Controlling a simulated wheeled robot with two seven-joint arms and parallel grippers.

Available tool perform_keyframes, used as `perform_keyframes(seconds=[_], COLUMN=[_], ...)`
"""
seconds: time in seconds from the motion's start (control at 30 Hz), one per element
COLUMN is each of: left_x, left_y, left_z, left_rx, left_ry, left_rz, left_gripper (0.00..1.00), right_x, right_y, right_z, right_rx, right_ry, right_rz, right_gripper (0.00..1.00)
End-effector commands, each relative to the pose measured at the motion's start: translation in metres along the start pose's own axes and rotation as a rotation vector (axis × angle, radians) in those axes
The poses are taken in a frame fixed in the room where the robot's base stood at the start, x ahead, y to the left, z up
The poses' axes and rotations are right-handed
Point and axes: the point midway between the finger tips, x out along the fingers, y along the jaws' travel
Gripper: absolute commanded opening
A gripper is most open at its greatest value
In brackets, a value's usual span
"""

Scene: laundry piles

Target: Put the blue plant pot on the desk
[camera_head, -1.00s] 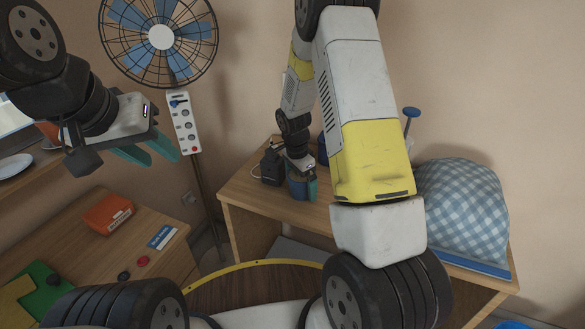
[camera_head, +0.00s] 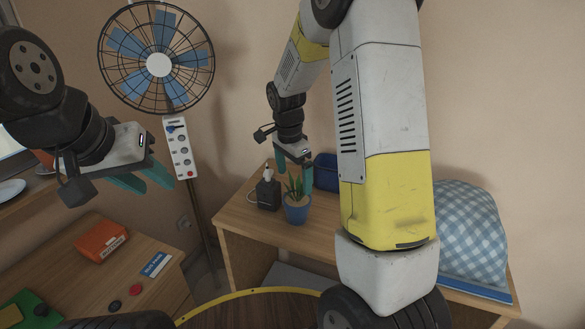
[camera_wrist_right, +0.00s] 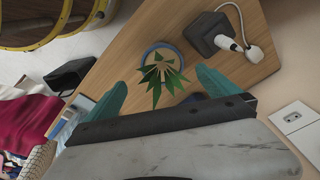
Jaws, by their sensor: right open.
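The blue plant pot (camera_head: 297,209) stands upright on the wooden desk (camera_head: 262,229), near its left front part, with a green spiky plant in it. In the right wrist view the pot's blue rim (camera_wrist_right: 148,53) shows around the leaves. My right gripper (camera_head: 296,176) is open and empty, above and just behind the pot. In the wrist view its teal fingers (camera_wrist_right: 166,94) lie apart with the plant beyond them. My left gripper (camera_head: 143,181) is open and empty at the left, above the other table, away from the pot.
A black charger block (camera_head: 268,193) stands left of the pot, and a dark blue box (camera_head: 326,171) behind it. A blue checked cloth bundle (camera_head: 465,235) fills the desk's right side. A fan (camera_head: 159,65) stands at the left. An orange box (camera_head: 102,240) lies on the left table.

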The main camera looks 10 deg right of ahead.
Motion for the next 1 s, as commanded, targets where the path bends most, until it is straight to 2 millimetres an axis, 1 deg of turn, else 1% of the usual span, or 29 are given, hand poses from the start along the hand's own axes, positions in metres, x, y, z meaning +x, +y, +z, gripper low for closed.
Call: perform_keyframes(seconds=[0.03, 0.07, 0.1, 0.17, 0.2, 0.27, 0.3, 0.37, 0.4, 0.5, 0.6, 0.7, 0.83, 1.0], left_x=[0.0, 0.0, 0.0, 0.0, 0.0, 0.0, 0.0, 0.0, 0.0, 0.0, 0.0, 0.0, 0.0, 0.0], left_y=[0.0, 0.0, 0.0, 0.0, 0.0, 0.0, 0.0, 0.0, 0.0, 0.0, 0.0, 0.0, 0.0, 0.0], left_z=[0.0, 0.0, 0.0, 0.0, 0.0, 0.0, 0.0, 0.0, 0.0, 0.0, 0.0, 0.0, 0.0, 0.0], left_rx=[0.0, 0.0, 0.0, 0.0, 0.0, 0.0, 0.0, 0.0, 0.0, 0.0, 0.0, 0.0, 0.0, 0.0], left_ry=[0.0, 0.0, 0.0, 0.0, 0.0, 0.0, 0.0, 0.0, 0.0, 0.0, 0.0, 0.0, 0.0, 0.0], left_rz=[0.0, 0.0, 0.0, 0.0, 0.0, 0.0, 0.0, 0.0, 0.0, 0.0, 0.0, 0.0, 0.0, 0.0], left_gripper=[0.36, 0.36, 0.36, 0.36, 0.36, 0.36, 0.36, 0.36, 0.36, 0.36, 0.36, 0.36, 0.36, 0.36], right_x=[-0.018, -0.029, -0.044, -0.07, -0.086, -0.109, -0.122, -0.141, -0.153, -0.176, -0.19, -0.198, -0.201, -0.202], right_y=[0.006, 0.011, 0.019, 0.034, 0.045, 0.062, 0.074, 0.092, 0.105, 0.137, 0.164, 0.184, 0.199, 0.204], right_z=[0.0, 0.001, 0.002, 0.006, 0.009, 0.015, 0.019, 0.026, 0.031, 0.045, 0.059, 0.07, 0.079, 0.082], right_rx=[-0.035, -0.065, -0.113, -0.201, -0.262, -0.357, -0.421, -0.517, -0.583, -0.744, -0.889, -1.0, -1.091, -1.125], right_ry=[-0.008, -0.014, -0.022, -0.029, -0.031, -0.026, -0.018, 0.001, 0.019, 0.075, 0.141, 0.202, 0.255, 0.273], right_rz=[-0.03, -0.048, -0.077, -0.127, -0.161, -0.213, -0.247, -0.297, -0.328, -0.401, -0.456, -0.49, -0.512, -0.517], right_gripper=[1.0, 1.0, 1.0, 1.0, 1.0, 1.0, 1.0, 1.0, 1.0, 1.0, 1.0, 1.0, 1.0, 1.0])
